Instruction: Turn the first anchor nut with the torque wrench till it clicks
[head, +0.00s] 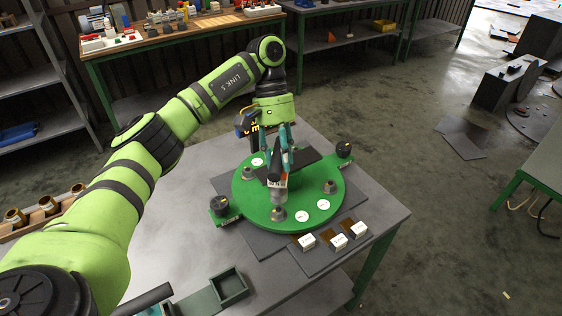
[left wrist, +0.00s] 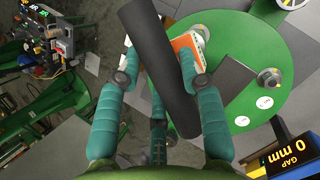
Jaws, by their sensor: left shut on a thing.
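My left gripper (head: 281,157) hangs over the green round plate (head: 245,190) on the table. It is shut on the torque wrench (head: 277,181), which has a dark handle and a grey lower end. In the left wrist view the dark handle (left wrist: 158,65) lies between the teal fingers (left wrist: 158,82). The wrench points down at an anchor nut (head: 278,214) near the plate's front edge. It looks on or just above that nut; contact is unclear. Another nut-like fitting (head: 330,187) stands on the right of the plate.
Dark knobs (head: 344,150) stand at the plate's rim. Small white-labelled blocks (head: 307,241) sit at the table's front right. A green tray (head: 232,289) lies at the front. A workbench (head: 180,40) with parts stands behind.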

